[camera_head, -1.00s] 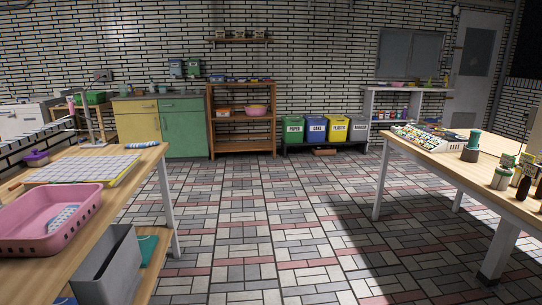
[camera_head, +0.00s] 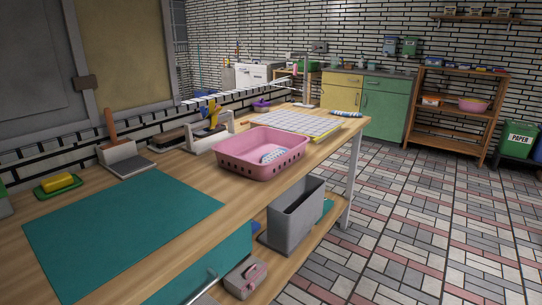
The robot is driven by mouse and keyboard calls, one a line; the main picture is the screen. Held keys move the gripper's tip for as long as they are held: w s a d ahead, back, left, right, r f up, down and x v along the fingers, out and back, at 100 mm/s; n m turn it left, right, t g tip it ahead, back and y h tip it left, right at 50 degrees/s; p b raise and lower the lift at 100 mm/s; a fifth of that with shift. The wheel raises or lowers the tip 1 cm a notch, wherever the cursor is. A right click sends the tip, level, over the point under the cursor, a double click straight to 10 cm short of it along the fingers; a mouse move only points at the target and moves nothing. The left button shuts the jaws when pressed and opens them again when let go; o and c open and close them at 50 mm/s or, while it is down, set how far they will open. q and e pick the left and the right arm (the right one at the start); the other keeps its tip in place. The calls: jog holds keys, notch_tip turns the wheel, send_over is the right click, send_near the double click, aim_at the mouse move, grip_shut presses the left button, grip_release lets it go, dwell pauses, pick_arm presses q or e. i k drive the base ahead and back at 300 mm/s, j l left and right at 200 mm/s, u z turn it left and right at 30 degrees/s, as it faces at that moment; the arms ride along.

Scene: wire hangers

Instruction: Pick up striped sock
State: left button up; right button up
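A small blue-and-white striped item (camera_head: 346,114), which looks like the striped sock, lies at the far right end of the wooden workbench, beside a white gridded board (camera_head: 288,122). Neither of my grippers is in view.
The wooden workbench (camera_head: 205,172) runs along the left, with a teal mat (camera_head: 122,232) on its near part. A grey bin (camera_head: 296,215) stands on the shelf below. Wooden shelves (camera_head: 455,115) stand at the back. The tiled floor (camera_head: 420,220) to the right is clear.

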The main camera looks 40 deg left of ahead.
aim_at(343, 113)
jog(key=i+u, duration=0.1)
jog(key=i, duration=1.1)
jog(key=i+l, duration=0.15)
jog(key=i, duration=1)
jog(key=j+u, duration=0.05)
